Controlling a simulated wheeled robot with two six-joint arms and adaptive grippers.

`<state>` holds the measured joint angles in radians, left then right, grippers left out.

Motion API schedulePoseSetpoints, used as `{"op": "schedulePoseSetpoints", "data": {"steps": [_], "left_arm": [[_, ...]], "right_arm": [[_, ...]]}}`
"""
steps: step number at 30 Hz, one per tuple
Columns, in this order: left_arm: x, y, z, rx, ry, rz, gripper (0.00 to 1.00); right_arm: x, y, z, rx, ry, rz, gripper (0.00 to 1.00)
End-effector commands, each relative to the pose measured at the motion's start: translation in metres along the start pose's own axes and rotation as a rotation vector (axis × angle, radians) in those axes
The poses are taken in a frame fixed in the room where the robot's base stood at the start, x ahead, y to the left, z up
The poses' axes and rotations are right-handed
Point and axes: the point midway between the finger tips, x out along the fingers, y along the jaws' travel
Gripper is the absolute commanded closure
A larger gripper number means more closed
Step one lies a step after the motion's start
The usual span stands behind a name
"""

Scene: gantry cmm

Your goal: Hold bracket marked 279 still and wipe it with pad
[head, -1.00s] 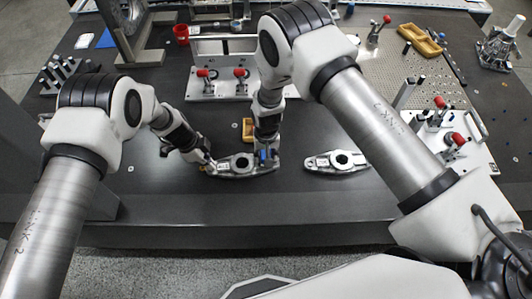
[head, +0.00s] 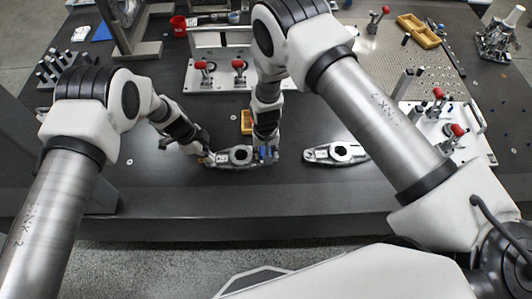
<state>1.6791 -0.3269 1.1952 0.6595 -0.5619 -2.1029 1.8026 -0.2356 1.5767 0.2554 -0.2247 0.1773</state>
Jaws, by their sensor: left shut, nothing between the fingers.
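A grey metal bracket (head: 237,155) with a dark round hole lies on the dark table in front of me. Its marking is too small to read. My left gripper (head: 205,159) is shut at the bracket's left end, with nothing between its fingers; whether it touches the bracket is unclear. My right gripper (head: 266,156) points down at the bracket's right end and hides part of it. A small blue patch (head: 264,152) shows at its fingertips, perhaps the pad; its jaws are too small to judge. A second, similar bracket (head: 336,153) lies apart to the right.
A small yellow-orange tray (head: 246,128) sits just behind the bracket. A fixture with red-handled clamps (head: 221,82) stands behind that. Another clamp fixture (head: 470,152) is at the right. The table front is clear.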

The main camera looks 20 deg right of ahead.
Motion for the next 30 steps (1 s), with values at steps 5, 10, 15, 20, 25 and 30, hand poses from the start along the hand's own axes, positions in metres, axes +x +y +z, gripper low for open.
{"op": "schedulePoseSetpoints", "data": {"steps": [5, 10, 15, 20, 25, 30], "left_arm": [[0.002, 0.001, 0.000, 0.000, 0.000, 0.003, 1.00], [0.002, 0.001, 0.000, 0.000, 0.000, 0.003, 1.00], [0.002, 0.001, 0.000, 0.000, 0.000, 0.003, 1.00], [0.002, 0.001, 0.000, 0.000, 0.000, 0.003, 1.00], [0.002, 0.001, 0.000, 0.000, 0.000, 0.003, 1.00], [0.002, 0.001, 0.000, 0.000, 0.000, 0.003, 1.00]], "right_arm": [[0.001, 0.001, -0.007, 0.000, 0.002, 0.001, 0.87], [0.001, 0.001, -0.007, 0.000, 0.002, 0.001, 0.87], [0.001, 0.000, -0.019, 0.001, 0.003, -0.001, 0.87], [0.001, 0.000, -0.024, 0.001, 0.001, 0.001, 0.87], [0.001, 0.000, -0.023, 0.000, 0.000, 0.001, 0.87], [0.001, 0.001, -0.009, 0.001, -0.001, 0.001, 0.87]]}}
